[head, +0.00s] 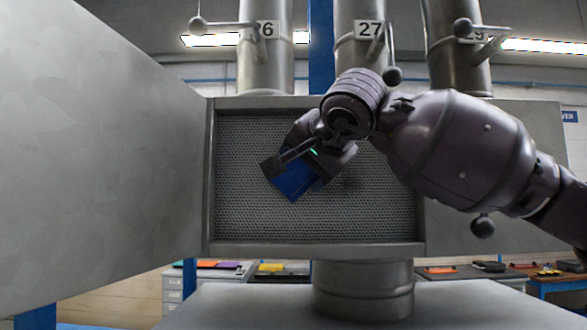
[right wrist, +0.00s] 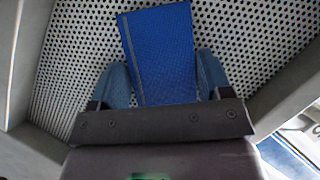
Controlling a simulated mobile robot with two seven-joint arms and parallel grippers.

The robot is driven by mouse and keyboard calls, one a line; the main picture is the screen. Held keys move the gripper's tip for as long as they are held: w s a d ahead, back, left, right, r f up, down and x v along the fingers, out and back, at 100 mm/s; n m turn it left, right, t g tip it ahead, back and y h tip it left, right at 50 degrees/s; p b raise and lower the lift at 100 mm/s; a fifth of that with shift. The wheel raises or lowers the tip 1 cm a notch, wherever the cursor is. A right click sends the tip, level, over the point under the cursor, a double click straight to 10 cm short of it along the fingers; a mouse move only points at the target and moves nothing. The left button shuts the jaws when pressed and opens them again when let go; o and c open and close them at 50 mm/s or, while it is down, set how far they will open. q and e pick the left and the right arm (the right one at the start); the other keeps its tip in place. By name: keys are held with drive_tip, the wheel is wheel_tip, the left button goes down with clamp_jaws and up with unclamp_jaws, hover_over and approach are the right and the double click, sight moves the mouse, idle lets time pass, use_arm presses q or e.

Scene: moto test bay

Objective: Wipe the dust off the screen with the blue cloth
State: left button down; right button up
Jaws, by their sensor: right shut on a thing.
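The screen (head: 375,215) is a grey perforated panel set in a metal frame, upright in the middle of the head view. It also fills most of the right wrist view (right wrist: 270,45). My right gripper (head: 303,165) is in front of the screen's left-centre part, shut on the blue cloth (head: 292,181). In the right wrist view the cloth (right wrist: 160,50) sticks out flat beyond the fingers toward the mesh. I cannot tell whether it touches the mesh. My left gripper is out of view.
A large grey panel (head: 90,150) stands to the left of the frame (head: 209,180). Thick pipes (head: 265,65) rise above, with ball-ended levers (head: 463,28) near my right arm. A round duct (head: 363,290) stands below. Benches with coloured items (head: 270,268) are in the background.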

sight(359, 189)
drive_tip(key=shift+d+b, duration=0.6)
drive_tip(key=shift+d, duration=5)
drive_tip(key=shift+f+b, duration=1)
drive_tip(key=shift+f, duration=0.35)
drive_tip(key=shift+a, duration=0.1)
drive_tip(key=shift+a, duration=0.1)
